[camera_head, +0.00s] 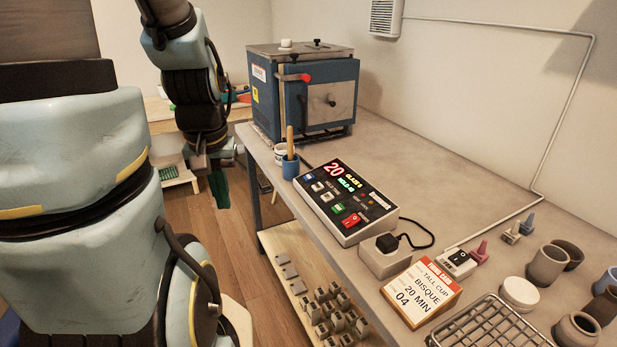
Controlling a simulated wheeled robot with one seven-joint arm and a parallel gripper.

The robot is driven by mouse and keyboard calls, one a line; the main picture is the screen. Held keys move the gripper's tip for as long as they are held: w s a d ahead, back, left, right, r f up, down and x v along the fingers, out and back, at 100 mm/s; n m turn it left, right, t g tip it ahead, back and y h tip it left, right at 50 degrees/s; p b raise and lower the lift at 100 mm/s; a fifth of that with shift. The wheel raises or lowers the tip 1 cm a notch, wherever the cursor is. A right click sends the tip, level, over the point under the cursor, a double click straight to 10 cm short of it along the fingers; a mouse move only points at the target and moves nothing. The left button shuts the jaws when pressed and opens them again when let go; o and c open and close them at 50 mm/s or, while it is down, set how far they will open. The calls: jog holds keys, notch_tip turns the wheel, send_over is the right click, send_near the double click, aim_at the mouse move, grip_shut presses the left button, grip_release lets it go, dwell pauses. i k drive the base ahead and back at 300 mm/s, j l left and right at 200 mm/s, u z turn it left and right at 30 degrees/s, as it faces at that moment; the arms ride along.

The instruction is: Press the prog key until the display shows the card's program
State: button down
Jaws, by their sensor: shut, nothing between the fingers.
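The kiln controller (345,203) lies on the bench, its sloped panel facing up. Its display (344,176) shows a large red 20, a yellow line that looks like GLAZE 6 and a green line that looks like HOLD 10. Below is a row of keys (322,191), with a green key and a red switch nearby; the key labels are too small to read, so I cannot tell which is prog. The card (422,291) stands on the bench and reads TALL CUP, BISQUE, 20 MIN, 04. My gripper (219,190) is shut and empty, pointing down left of the bench, apart from the controller.
A blue kiln (303,92) stands at the bench's far end. A blue cup with a wooden stick (290,166) is close behind the controller. A socket box with a black plug (384,257), a wire rack (490,327) and several pots are at the front right.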

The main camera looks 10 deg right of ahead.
aim_at(310, 177)
jog(key=z, duration=0.7)
jog(key=i+j+z, duration=0.3)
jog(key=j+z, duration=0.3)
jog(key=i+j+z, duration=0.15)
jog(key=j+z, duration=0.15)
jog(key=i+j+z, duration=0.1)
jog(key=j+z, duration=0.2)
jog(key=i+j, duration=0.1)
jog(key=j, duration=0.7)
jog(key=i+j+z, duration=0.15)
jog(key=j, duration=1.4)
jog(key=i+z, duration=0.05)
